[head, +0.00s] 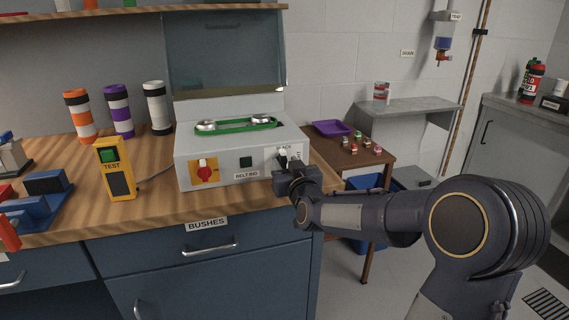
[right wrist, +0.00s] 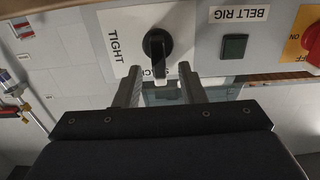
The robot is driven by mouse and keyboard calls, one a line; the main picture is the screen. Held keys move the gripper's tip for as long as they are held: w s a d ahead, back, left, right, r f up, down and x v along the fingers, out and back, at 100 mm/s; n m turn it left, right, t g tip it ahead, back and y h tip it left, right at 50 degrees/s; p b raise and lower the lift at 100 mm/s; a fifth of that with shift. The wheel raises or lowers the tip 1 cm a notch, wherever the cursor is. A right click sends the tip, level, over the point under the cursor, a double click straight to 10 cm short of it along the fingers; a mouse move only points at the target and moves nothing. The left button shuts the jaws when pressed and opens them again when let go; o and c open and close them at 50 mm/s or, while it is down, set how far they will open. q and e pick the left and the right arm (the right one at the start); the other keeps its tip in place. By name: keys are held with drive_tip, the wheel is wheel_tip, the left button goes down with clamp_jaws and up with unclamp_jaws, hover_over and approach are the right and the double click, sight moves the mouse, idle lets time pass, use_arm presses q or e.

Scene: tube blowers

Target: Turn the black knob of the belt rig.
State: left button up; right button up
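The belt rig (head: 225,150) is a pale grey box on the wooden bench, with a green belt over two silver pulleys on top. Its black knob (right wrist: 157,43) sits on a white label plate (right wrist: 115,40) that reads TIGHT; in the head view the knob is largely hidden by my right gripper (head: 287,164). In the right wrist view my right gripper (right wrist: 159,74) is open, one finger on each side of the knob's lower end. Gaps show between the knob and both fingers. My left gripper is not in view.
A red switch (head: 204,170) on yellow and a dark green button (head: 246,162) share the rig's front. A yellow TEST box (head: 116,172) and a blue vise-like fixture (head: 45,195) stand left. A small table (head: 375,160) with a purple tray (head: 333,128) stands right.

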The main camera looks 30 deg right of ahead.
drive_tip(key=shift+x, duration=1)
drive_tip(key=shift+c, duration=0.5)
clamp_jaws()
